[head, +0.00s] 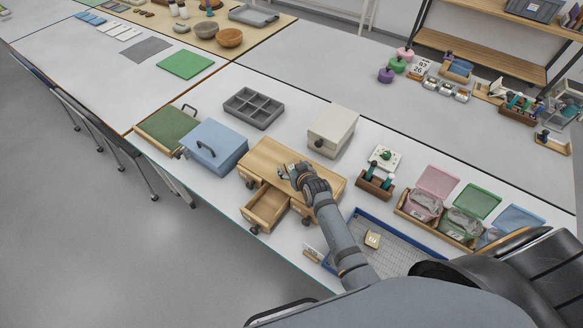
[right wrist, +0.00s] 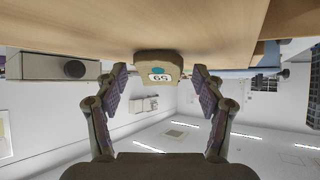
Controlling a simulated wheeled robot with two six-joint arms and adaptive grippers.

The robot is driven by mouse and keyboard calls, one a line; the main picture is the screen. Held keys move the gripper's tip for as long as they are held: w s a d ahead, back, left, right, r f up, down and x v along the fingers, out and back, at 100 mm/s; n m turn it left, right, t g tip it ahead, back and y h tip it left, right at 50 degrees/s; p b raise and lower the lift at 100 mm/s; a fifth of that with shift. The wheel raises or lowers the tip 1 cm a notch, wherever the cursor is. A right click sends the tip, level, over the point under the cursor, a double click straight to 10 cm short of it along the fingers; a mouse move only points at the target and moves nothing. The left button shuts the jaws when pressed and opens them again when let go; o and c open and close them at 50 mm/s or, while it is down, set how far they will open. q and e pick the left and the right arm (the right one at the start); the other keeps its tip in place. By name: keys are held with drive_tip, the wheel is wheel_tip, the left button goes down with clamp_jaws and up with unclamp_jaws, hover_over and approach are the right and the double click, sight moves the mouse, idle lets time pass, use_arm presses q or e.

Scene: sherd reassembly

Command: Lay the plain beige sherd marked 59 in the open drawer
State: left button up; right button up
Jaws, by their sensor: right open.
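The beige sherd marked 59 (right wrist: 146,62) rests on the wooden top of the small drawer cabinet (head: 268,157). In the right wrist view it appears upside down, with a white number label and a teal spot. My right gripper (right wrist: 160,84) is open around the line of the sherd, with a visible gap on each side. In the head view this gripper (head: 290,170) is over the cabinet top and largely hides the sherd. The open drawer (head: 266,208) sticks out at the cabinet's front left and looks empty. My left gripper is not in view.
A blue tray (head: 408,246) right of the cabinet holds another small beige piece (head: 372,239). A blue box (head: 214,145) stands left, a beige box (head: 332,127) and a grey compartment tray (head: 253,107) behind. A wooden holder (head: 374,184) stands right of my gripper.

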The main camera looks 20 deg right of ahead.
drive_tip(key=shift+s, duration=0.1)
drive_tip(key=shift+c, duration=0.3)
drive_tip(key=shift+r, duration=0.1)
drive_tip(key=c, duration=1.3)
